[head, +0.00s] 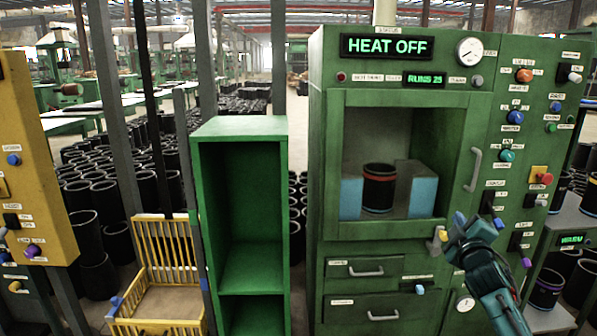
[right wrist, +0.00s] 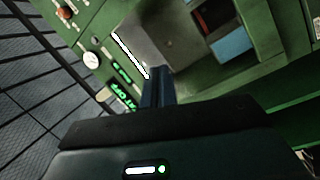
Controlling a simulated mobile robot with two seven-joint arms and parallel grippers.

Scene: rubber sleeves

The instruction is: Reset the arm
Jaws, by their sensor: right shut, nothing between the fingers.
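My right gripper (head: 452,238) is in front of the green machine (head: 318,180), at the lower right of its chamber opening. Its fingers are shut with nothing between them. In the right wrist view the closed fingers (right wrist: 158,88) point toward the machine's front, which appears tilted. My left gripper is not in the head view. A black sleeve (head: 378,190) with a red band stands upright in the chamber between two blue blocks. The machine's display (head: 386,46) reads HEAT OFF.
A green open shelf (head: 240,128) stands left of the machine. A yellow basket (head: 160,325) and a yellow control panel (head: 30,160) are farther left. Knobs and buttons cover the machine's right side, near my right arm. Several black sleeves (head: 95,190) stand on the floor behind.

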